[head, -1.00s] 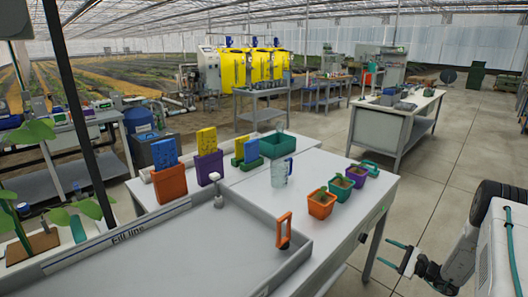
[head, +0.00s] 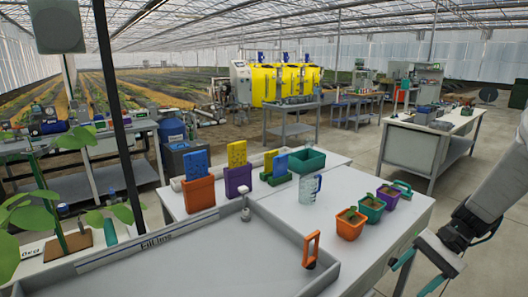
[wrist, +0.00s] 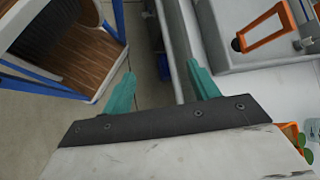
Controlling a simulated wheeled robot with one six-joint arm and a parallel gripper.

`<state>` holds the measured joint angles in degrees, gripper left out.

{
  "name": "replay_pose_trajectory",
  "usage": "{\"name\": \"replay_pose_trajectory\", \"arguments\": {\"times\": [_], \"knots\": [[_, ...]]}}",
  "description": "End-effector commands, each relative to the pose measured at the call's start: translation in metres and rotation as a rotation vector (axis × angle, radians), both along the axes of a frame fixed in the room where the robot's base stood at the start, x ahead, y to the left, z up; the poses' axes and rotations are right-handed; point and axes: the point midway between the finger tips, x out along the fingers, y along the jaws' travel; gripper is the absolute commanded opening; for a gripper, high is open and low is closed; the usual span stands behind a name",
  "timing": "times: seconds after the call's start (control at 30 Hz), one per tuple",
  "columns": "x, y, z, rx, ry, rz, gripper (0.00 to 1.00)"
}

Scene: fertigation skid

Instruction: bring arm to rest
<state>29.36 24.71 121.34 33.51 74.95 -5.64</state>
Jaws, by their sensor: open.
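My gripper (head: 412,280) is at the lower right of the head view, beside the right end of the white worktable (head: 345,249). Its two teal fingers are apart with nothing between them. In the wrist view the fingers (wrist: 160,72) are spread over the table's edge and the grey floor. My arm rises from the gripper to the upper right of the head view.
A grey tray (head: 215,262) with an orange-handled tool (head: 311,248) lies on the worktable. A clear jug (head: 310,188) and small pots, including an orange one (head: 350,224), stand behind it. A blue-framed unit (wrist: 68,50) stands left in the wrist view.

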Motion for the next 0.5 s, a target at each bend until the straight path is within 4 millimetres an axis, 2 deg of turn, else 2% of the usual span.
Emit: {"name": "replay_pose_trajectory", "arguments": {"times": [0.03, 0.2, 0.5], "knots": [[-0.012, 0.009, 0.017, -0.047, -0.016, 0.051, 0.60], [-0.055, 0.030, 0.059, -0.207, -0.067, 0.215, 0.60], [-0.127, 0.054, 0.113, -0.475, -0.214, 0.462, 0.60]]}}
